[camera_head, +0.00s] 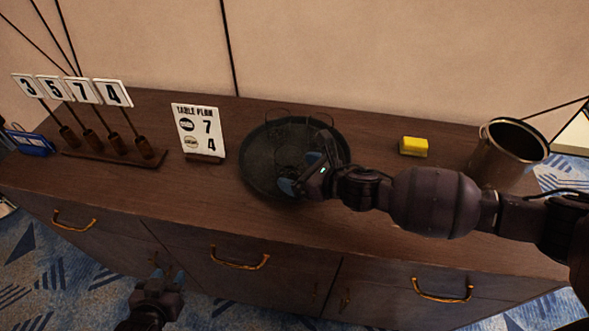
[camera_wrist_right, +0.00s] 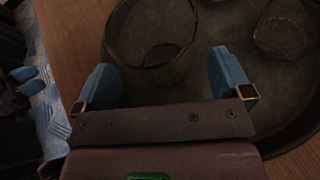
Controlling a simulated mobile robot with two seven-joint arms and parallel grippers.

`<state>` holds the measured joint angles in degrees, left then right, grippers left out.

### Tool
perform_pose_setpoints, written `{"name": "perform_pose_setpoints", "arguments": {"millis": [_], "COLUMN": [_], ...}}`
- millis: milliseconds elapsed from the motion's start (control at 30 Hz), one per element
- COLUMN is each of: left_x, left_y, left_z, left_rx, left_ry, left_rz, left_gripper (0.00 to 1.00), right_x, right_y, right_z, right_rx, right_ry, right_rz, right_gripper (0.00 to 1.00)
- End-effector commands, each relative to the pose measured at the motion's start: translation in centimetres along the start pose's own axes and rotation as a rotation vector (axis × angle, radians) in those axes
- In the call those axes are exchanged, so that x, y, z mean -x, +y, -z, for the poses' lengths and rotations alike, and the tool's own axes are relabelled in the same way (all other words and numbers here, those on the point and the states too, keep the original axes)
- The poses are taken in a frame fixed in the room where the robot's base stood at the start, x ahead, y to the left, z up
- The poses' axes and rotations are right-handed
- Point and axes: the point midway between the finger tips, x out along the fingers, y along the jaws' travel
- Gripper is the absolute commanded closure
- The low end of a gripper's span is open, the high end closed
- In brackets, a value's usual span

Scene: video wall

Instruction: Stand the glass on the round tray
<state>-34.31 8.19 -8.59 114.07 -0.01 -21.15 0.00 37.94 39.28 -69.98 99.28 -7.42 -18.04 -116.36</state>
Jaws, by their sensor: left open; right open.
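The round tray (camera_head: 258,180) is dark and lies on the wooden sideboard; it also fills much of the right wrist view (camera_wrist_right: 212,32). A clear glass (camera_wrist_right: 150,35) stands upright on the tray just ahead of my right gripper, roughly between its blue fingertips and apart from them. A second clear glass (camera_wrist_right: 285,32) is on the tray to the right. In the head view the glasses are faint outlines. My right gripper (camera_head: 305,165) is open over the tray's front right part and hides some of it. My left gripper (camera_head: 166,279) is open and empty, in front of the drawers.
A table plan card (camera_head: 199,132) stands left of the tray. Further left are numbered signs (camera_head: 82,92) on a wooden rack and a blue object (camera_head: 30,142). A yellow block (camera_head: 413,146) and a metal bucket (camera_head: 500,155) are to the right. The sideboard between card and tray is bare.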

Motion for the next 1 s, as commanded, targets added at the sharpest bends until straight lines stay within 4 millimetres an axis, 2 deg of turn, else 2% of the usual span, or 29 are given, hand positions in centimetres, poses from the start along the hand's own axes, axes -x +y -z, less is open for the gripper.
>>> {"name": "perform_pose_setpoints", "arguments": {"millis": [300,500,700,1000], "left_x": [0.3,0.3,0.4,0.5], "left_y": [-0.1,-0.1,-0.1,-0.1], "left_z": [0.6,0.7,0.7,0.5], "left_rx": [0.000,0.000,0.000,0.001], "left_ry": [0.004,0.004,0.003,-0.001], "left_rz": [0.000,0.000,0.001,0.001], "left_gripper": [0.57,0.57,0.57,0.57], "right_x": [6.0,8.7,9.9,10.0], "right_y": [-0.1,0.0,0.0,0.0], "right_z": [0.1,0.1,0.0,0.0], "right_rx": [0.000,-0.001,0.000,0.000], "right_ry": [0.002,0.002,0.000,0.000], "right_rz": [0.001,0.000,-0.001,-0.001], "right_gripper": [0.03,0.03,0.03,0.03]}}
